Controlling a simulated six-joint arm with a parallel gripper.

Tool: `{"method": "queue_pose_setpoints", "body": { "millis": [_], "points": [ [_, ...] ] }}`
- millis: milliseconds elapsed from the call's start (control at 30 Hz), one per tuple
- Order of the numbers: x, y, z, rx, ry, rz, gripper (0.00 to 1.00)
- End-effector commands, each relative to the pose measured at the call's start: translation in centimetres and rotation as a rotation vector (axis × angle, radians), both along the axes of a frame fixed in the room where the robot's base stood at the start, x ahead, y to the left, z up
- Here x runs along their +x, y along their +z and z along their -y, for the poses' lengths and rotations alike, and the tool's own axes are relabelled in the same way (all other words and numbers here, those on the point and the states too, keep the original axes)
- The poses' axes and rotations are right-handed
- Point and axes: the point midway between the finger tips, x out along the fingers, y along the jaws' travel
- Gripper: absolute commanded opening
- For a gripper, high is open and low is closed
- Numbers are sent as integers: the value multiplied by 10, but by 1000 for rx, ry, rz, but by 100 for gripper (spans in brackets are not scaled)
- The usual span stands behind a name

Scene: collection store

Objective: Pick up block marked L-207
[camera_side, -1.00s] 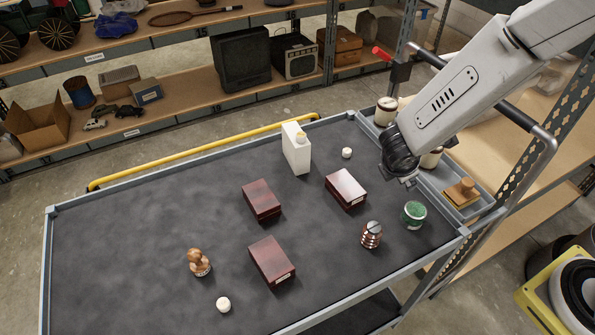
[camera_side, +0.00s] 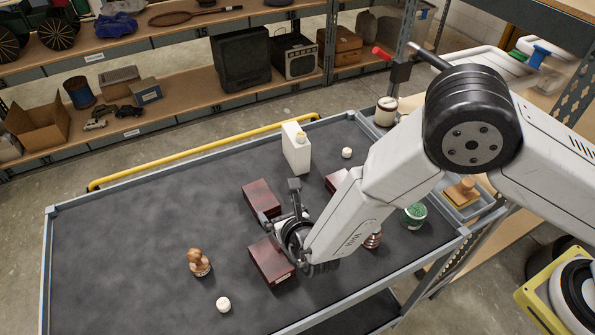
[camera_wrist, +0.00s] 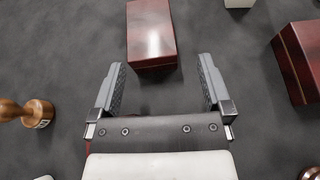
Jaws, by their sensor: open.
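Three dark red, box-like blocks lie on the cart's dark mat. The upper-left block (camera_side: 258,196) is just beyond my gripper (camera_side: 281,208). The lower block (camera_side: 268,262) lies below my wrist and is partly covered by it. The right block (camera_side: 334,182) is mostly hidden behind my arm. In the wrist view my gripper (camera_wrist: 161,70) is open and empty, with one block (camera_wrist: 150,38) ahead between the finger lines and another block (camera_wrist: 302,55) at the right. No marking on any block is readable, so I cannot tell which is L-207.
A wooden stamp (camera_side: 199,262) and a white cap (camera_side: 223,304) stand at the lower left. A white bottle (camera_side: 296,150) and a small white piece (camera_side: 347,152) are at the back. The mat's left is clear.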

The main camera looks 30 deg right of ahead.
Motion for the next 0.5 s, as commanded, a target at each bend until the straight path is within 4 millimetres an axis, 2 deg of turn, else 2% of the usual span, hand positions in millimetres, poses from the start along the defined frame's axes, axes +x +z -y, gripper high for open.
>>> {"method": "queue_pose_setpoints", "body": {
  "millis": [133, 333, 500],
  "points": [
    [-3, -4, -12, -15, 51, 15, 100],
    [-1, -4, -12, -15, 52, 16, 100],
    [9, -9, -12, -14, 50, 15, 100]
  ]
}}
